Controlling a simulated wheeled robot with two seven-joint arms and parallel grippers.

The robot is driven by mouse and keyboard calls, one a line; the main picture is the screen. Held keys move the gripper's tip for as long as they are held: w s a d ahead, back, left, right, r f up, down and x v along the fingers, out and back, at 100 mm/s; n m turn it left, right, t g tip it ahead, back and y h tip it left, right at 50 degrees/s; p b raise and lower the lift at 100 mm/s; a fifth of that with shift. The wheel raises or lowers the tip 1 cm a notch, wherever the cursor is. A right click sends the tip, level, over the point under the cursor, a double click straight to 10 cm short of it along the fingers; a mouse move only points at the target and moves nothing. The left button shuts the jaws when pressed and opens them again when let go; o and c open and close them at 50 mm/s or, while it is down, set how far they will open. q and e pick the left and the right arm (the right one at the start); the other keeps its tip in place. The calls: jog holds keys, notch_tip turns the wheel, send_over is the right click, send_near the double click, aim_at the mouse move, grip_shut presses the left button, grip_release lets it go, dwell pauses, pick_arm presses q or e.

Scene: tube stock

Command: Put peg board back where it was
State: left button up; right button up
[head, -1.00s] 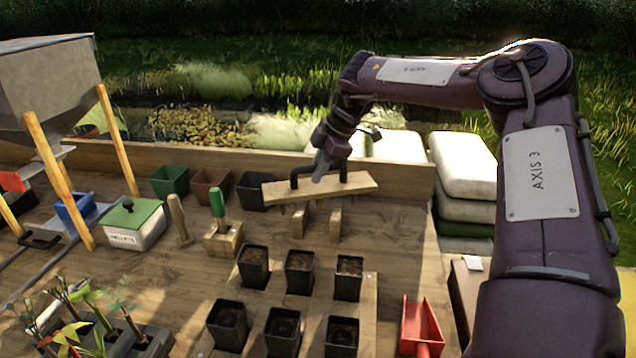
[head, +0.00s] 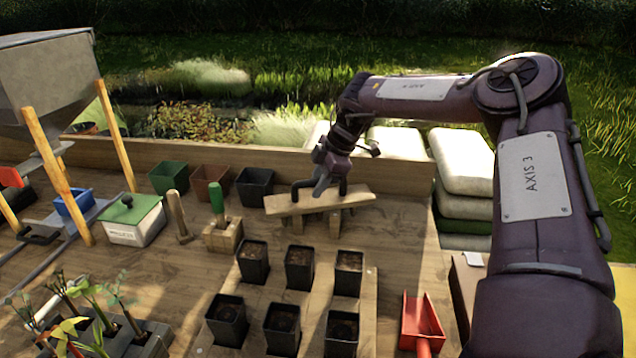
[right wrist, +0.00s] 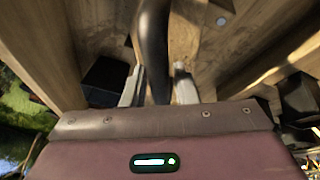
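The peg board (head: 362,194) is a light wooden plank with a black bar handle (head: 296,186) on top. My right gripper (head: 322,186) is at the handle. In the right wrist view the black handle (right wrist: 153,45) runs between the two fingers, with narrow gaps seen beside it, so the right gripper (right wrist: 160,88) looks open around it. My left gripper is not in view.
Green, brown and black pots (head: 255,187) stand left of the board. A wooden block with a green-handled tool (head: 222,233) and several black seedling pots (head: 299,268) are in front. A red scoop (head: 421,322) lies at right. A low back wall (head: 230,160) runs behind.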

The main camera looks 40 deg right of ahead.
jog(key=shift+o, duration=1.1)
jog(key=shift+r, duration=0.2)
jog(key=v, duration=1.2)
jog(key=shift+r, duration=0.4)
